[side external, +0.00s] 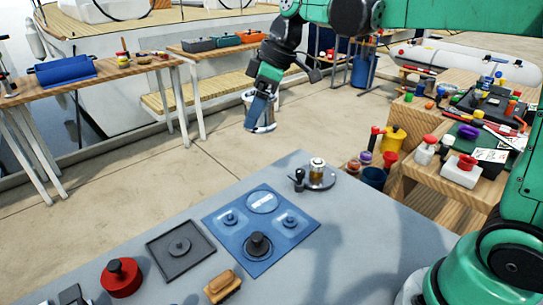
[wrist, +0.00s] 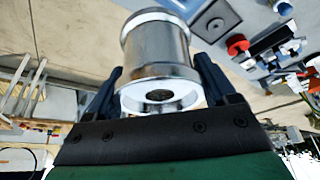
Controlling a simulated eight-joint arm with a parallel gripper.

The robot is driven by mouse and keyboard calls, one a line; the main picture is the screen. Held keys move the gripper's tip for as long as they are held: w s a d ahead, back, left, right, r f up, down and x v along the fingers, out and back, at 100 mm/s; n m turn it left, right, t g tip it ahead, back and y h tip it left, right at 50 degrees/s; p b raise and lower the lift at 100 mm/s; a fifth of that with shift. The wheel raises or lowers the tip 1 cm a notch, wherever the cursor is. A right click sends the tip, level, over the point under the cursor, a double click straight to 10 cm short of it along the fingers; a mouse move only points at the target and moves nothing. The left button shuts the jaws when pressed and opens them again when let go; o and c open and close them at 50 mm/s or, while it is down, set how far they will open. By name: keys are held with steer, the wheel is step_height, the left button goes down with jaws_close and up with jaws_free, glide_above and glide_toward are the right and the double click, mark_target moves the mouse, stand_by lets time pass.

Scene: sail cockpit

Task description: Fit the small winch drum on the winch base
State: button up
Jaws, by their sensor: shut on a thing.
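My gripper (side external: 260,108) is shut on a silver winch drum (wrist: 157,50), high above the floor beyond the far edge of the table. In the wrist view the drum sits between both fingers, its flanged end with a dark central hole facing the camera. In the side view the drum (side external: 266,128) is partly hidden by a finger. A blue panel (side external: 225,252) on the table bears several round bases with short stubs, one with a taller black knob (side external: 258,244). A dark square tray (side external: 160,252) with a round stub stands left of it. I cannot tell which is the winch base.
Side benches with tools and jars flank the table. Its right part is clear.

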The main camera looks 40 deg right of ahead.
steer(key=shift+r, duration=0.75)
steer(key=shift+r, duration=1.5)
steer(key=d+f+m, duration=0.2)
steer(key=d+f, duration=0.4)
steer(key=d, duration=0.1)
steer(key=m+t+h, duration=0.1)
steer(key=m+h, duration=0.1)
steer(key=m, duration=0.1)
glide_above(316, 159)
steer(key=f, duration=0.7)
steer(key=shift+w+f, duration=0.2)
steer(key=shift+f, duration=0.05)
steer(key=shift+s+f, duration=0.1)
steer(key=shift+f, duration=1.4)
steer(key=shift+f, duration=2.65)
